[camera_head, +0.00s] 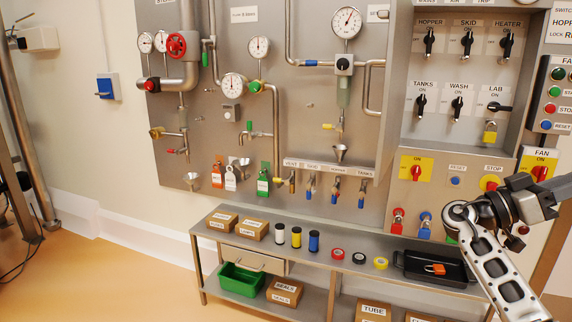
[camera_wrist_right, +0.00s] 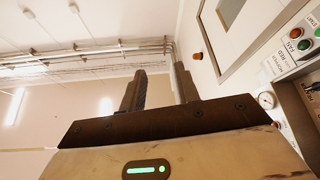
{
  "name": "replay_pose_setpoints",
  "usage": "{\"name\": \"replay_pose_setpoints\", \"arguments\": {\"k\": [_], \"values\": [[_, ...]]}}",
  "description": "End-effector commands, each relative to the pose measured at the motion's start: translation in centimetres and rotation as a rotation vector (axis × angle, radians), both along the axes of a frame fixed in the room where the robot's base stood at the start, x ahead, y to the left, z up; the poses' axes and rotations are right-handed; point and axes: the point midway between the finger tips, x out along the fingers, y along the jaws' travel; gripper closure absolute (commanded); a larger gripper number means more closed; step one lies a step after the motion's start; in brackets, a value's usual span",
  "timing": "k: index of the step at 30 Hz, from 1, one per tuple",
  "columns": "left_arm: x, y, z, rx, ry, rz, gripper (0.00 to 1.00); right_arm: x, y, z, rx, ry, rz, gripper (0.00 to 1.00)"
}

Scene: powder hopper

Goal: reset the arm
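My right arm (camera_head: 493,255) comes in at the lower right of the head view, bent upward in front of the panel's right part. Its gripper is not clearly seen there and seems to run past the right edge. In the right wrist view my right gripper (camera_wrist_right: 158,72) points up toward the wall and ceiling. Its two dark fingers stand apart with nothing between them. My left arm and left gripper are in neither view.
A steel shelf bench (camera_head: 325,256) holds boxes, jars, tape rolls and a black tray (camera_head: 432,281). Behind it stand a piped panel (camera_head: 292,100) and a switch cabinet (camera_head: 456,135), close to my right arm. The floor (camera_head: 110,275) at left is clear.

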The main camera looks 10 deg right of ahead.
Motion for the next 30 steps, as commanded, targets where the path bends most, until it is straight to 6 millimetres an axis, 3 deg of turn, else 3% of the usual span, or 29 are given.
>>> {"name": "replay_pose_setpoints", "arguments": {"k": [5,12,17,20,24,30], "values": [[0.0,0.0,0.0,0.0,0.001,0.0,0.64,-3.5,-3.0,2.1,-0.128,0.058,-0.072,0.68],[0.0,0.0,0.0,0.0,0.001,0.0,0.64,2.9,-6.6,-1.8,0.177,0.303,0.189,0.68],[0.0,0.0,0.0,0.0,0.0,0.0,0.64,8.1,-7.3,-5.4,0.345,0.472,0.434,0.68],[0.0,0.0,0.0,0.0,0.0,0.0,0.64,12.0,-6.4,-8.1,0.435,0.573,0.651,0.68],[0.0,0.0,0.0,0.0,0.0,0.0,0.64,17.1,-3.0,-10.8,0.495,0.66,0.994,0.68],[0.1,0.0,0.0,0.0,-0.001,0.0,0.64,21.2,2.6,-11.1,0.452,0.639,1.389,0.68]]}}
